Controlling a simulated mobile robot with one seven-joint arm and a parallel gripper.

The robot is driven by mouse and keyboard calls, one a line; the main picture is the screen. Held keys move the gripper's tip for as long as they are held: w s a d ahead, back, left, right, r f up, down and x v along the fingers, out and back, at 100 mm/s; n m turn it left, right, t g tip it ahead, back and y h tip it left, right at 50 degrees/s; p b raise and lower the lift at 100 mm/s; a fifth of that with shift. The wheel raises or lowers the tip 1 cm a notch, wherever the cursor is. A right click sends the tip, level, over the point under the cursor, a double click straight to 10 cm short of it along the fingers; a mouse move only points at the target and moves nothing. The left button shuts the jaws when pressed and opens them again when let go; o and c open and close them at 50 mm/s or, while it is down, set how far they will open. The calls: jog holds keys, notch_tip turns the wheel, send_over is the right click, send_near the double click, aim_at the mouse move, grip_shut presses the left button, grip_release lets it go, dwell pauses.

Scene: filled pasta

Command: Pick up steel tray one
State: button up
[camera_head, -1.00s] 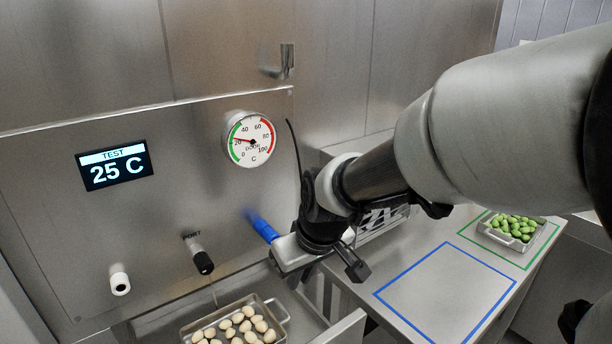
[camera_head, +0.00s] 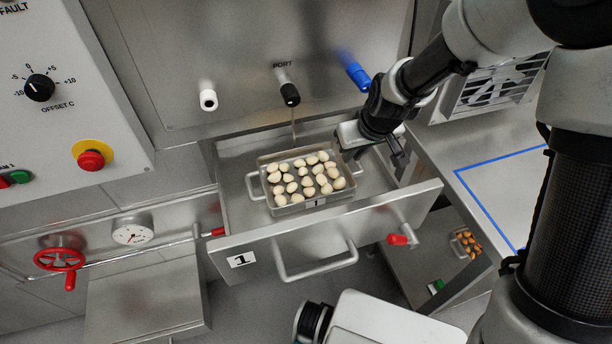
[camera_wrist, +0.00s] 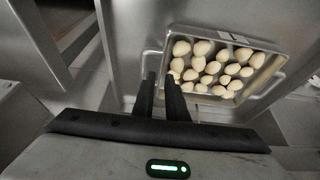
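Steel tray one (camera_head: 338,199) is a shallow steel tray with side handles and a "1" label. It is filled with pale round pasta and sits in the pulled-out drawer numbered 1 (camera_head: 300,238). The tray also shows in the wrist view (camera_wrist: 268,46). My gripper (camera_head: 398,158) is over the drawer, just right of the tray's right handle (camera_head: 354,160). In the wrist view, my two dark fingers (camera_wrist: 161,76) are a small gap apart, close to that handle (camera_wrist: 145,62). The fingers partly cover the handle, and I see no grip on it.
A thin probe hangs from the port (camera_head: 289,95) behind the tray. The drawer's front panel and pull handle (camera_head: 318,265) stand forward of it. A blue-outlined counter area (camera_head: 510,190) on the right is clear. Orange pieces (camera_head: 466,243) lie in a container lower right.

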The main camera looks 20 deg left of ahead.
jog(key=x, duration=0.5)
jog(key=shift+w+a+b, duration=0.2)
jog(key=shift+a+b, duration=0.05)
jog(key=shift+b, duration=0.05)
grip_shut()
jog(key=shift+r, duration=0.2)
dwell(1.2)
